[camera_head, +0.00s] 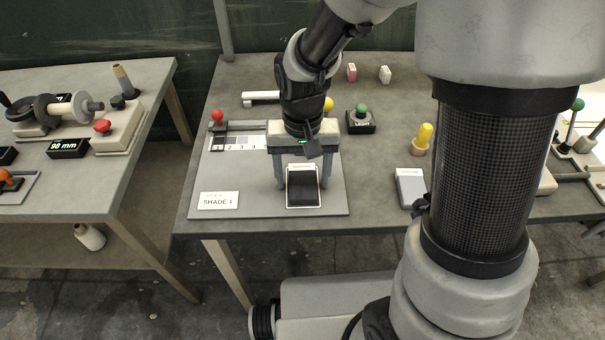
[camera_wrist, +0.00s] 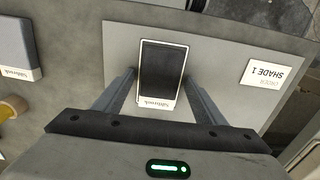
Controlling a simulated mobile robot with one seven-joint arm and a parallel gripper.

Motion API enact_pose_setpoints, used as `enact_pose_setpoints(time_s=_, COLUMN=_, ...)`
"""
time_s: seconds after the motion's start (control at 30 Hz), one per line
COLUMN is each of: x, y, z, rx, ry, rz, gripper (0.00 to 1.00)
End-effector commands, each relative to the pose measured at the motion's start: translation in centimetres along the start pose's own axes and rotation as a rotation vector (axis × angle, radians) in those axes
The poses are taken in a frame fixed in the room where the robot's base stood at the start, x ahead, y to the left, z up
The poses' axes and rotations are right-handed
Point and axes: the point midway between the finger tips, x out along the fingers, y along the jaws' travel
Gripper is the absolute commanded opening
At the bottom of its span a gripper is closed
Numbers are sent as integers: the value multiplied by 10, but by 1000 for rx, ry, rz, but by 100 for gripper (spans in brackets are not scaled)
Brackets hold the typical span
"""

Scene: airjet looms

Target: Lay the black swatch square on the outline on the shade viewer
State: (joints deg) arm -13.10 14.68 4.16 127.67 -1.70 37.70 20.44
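The black swatch (camera_head: 303,187), a dark rectangle with a white label strip at one end, lies on the grey board of the shade viewer (camera_head: 258,204). It also shows in the wrist view (camera_wrist: 160,68). A thin white border shows around it; I cannot tell whether this is the card's rim or the outline. It looks roughly square to the border. My gripper (camera_head: 303,185) is directly over the swatch, fingers spread on either side of it. In the wrist view, gaps show between the swatch and both fingers (camera_wrist: 158,90), so it is open and empty.
A "SHADE 1" card (camera_head: 218,201) lies left on the board. Behind it are a numbered grey scale (camera_head: 238,143) and a red knob (camera_head: 217,116). A green-knobbed LIGHT control (camera_head: 361,118), a yellow peg (camera_head: 424,137) and a grey labelled block (camera_head: 410,188) stand to the right.

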Motion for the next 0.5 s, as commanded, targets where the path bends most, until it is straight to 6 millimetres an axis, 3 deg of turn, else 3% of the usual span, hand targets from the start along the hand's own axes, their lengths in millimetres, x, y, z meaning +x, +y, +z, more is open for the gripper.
enact_pose_setpoints(time_s=0.27, x=-11, y=0, z=0, rx=0, ry=2, rz=0, gripper=65)
enact_pose_setpoints(time_s=0.5, x=-60, y=0, z=-1, rx=1, ry=6, rz=-2, gripper=65)
